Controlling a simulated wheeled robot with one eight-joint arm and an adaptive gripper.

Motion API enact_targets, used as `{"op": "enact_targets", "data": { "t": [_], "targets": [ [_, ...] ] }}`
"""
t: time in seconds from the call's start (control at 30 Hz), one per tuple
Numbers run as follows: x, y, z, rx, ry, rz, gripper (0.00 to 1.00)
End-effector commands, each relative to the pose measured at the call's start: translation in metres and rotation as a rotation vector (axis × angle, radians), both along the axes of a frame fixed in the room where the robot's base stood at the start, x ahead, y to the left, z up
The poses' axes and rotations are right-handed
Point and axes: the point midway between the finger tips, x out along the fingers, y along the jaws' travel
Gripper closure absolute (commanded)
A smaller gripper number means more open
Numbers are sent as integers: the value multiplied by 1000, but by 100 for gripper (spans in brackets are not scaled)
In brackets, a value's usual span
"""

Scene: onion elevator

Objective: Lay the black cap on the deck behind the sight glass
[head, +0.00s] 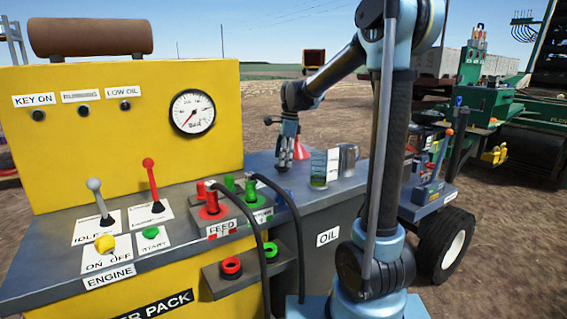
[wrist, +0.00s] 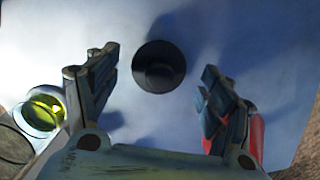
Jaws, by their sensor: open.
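The black cap (wrist: 159,66) is a round dark disc with a raised middle. In the wrist view it lies on the blue-grey deck (wrist: 225,30), between and beyond my fingertips, with no finger touching it. My gripper (wrist: 160,72) is open and empty above it. In the head view my gripper (head: 285,158) points down at the deck, left of the sight glass (head: 319,170), a clear cylinder with yellow-green liquid low in it. The sight glass also shows at the left edge of the wrist view (wrist: 42,108). The cap is small and dark under my fingers in the head view.
A red funnel (head: 301,148) stands close to my gripper, and a metal mug (head: 348,158) stands right of the sight glass. Black hoses (head: 275,187) rise from the FEED couplings (head: 212,206) at the front left. The yellow panel (head: 130,140) walls off the left.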

Motion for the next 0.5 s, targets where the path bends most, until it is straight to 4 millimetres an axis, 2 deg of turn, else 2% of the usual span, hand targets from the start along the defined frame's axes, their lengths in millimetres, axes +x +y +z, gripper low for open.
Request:
{"op": "enact_targets", "data": {
  "t": [0.5],
  "targets": [
    [2,-13,86,0,0,-1,25]
  ]
}}
